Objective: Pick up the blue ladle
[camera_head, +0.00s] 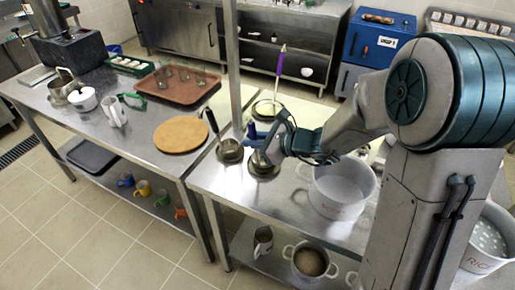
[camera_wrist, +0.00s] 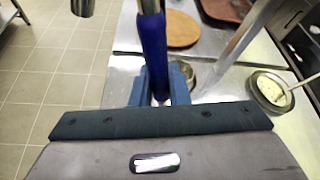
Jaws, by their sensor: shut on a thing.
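The blue ladle's handle (camera_wrist: 153,45) stands close in front of my gripper in the wrist view, with bare metal at its upper end. My gripper (camera_wrist: 161,86) is shut on this handle, with one blue finger on each side. In the head view my gripper (camera_head: 256,136) is above the steel table, over a small round metal pot (camera_head: 262,167). The ladle's bowl is hidden in both views, so I cannot tell whether it is inside the pot.
A black-handled ladle (camera_head: 212,122) stands in a pot (camera_head: 230,152) to the left. A purple-handled ladle (camera_head: 281,62) stands in a pot (camera_head: 267,108) behind. A large white pot (camera_head: 340,190) is to the right. A metal post (camera_head: 233,70) rises close by.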

